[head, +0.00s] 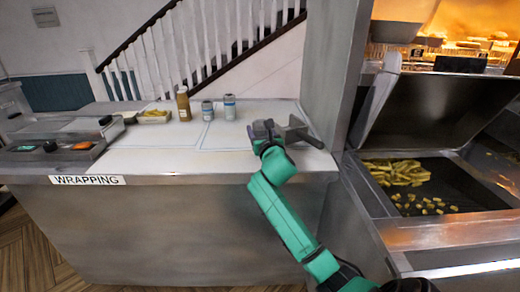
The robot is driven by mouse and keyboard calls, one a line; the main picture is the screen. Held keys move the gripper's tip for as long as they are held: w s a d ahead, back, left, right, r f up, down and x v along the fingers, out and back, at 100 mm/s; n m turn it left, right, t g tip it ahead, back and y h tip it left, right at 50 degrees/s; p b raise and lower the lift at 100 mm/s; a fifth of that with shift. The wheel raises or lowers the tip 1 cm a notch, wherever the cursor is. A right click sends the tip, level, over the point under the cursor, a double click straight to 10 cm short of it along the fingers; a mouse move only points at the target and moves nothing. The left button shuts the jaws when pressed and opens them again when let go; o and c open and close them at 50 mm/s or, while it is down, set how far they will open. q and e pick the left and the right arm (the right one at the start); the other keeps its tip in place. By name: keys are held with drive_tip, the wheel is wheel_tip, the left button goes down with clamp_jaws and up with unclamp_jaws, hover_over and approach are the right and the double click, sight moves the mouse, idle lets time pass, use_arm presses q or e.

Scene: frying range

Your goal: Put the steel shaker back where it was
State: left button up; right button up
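Two small grey and white cylinders with bluish bands stand upright side by side on the wrapping counter (140,162): a left cylinder (207,111) and a right cylinder (229,107). I cannot tell whether either is the steel shaker, and no plain steel shaker is clearly visible. My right gripper (283,130) is over the counter's right end, to the right of both cylinders and apart from them. It is small and dark, and I cannot make out whether its fingers are open or hold anything. My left gripper is out of view.
A brown sauce bottle (183,104) and a small tray of food (154,117) stand left of the cylinders. A steel partition (337,75) rises close right of my gripper. Beyond it is a bin of fries (398,172). The counter's front middle is clear.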

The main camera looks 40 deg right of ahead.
wheel_tip(320, 180, down, 3)
drive_tip(key=shift+s+r+b, duration=0.15)
drive_tip(key=shift+b, duration=0.65)
drive_tip(key=shift+w, duration=0.2)
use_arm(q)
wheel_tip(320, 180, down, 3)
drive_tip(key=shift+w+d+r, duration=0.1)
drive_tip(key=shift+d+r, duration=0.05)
use_arm(e)
drive_tip(key=o, duration=1.4)
drive_tip(key=shift+c, duration=0.2)
drive_tip(key=shift+s, duration=0.2)
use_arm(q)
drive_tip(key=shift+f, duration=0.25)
use_arm(e)
drive_tip(key=v, duration=1.1)
drive_tip(key=shift+s+a, duration=0.15)
drive_tip(key=shift+s, duration=0.2)
